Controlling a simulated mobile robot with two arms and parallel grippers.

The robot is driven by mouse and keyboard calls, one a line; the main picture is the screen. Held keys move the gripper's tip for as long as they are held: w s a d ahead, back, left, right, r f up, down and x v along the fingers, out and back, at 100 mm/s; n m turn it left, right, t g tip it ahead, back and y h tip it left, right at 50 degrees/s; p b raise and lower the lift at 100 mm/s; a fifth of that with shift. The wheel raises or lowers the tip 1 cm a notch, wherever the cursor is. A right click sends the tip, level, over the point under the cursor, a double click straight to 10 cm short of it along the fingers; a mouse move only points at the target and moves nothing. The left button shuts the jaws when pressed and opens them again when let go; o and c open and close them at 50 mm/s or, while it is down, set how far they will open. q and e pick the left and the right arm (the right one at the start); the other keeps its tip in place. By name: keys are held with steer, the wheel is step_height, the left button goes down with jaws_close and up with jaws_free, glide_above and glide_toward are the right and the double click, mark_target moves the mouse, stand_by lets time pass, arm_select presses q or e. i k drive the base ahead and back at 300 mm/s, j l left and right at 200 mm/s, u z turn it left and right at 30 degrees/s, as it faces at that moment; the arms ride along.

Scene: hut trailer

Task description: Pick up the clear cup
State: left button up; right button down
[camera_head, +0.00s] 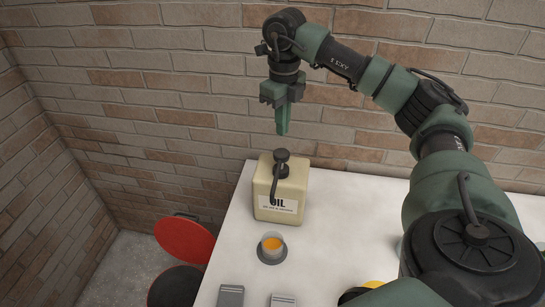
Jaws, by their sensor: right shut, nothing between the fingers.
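The clear cup (272,243) stands upright on the white table. Something orange shows inside it, and a dark round base or coaster (271,255) shows around its foot. My right gripper (282,132) hangs above the oil can, pointing down, well above and behind the cup. Its fingers are together with nothing between them. My left gripper is not in view.
A cream oil can (292,187) with a dark spout stands just behind the cup. Grey metal pieces (231,296) lie at the front edge. A yellow and black thing (362,290) is partly hidden by my right arm. A red round lid (184,240) is left of the table (330,240).

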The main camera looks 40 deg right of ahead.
mark_target(271, 241)
steer(key=k+j, duration=0.55)
steer(key=j, duration=0.2)
steer(key=k+j, duration=0.6)
steer(key=j, duration=0.1)
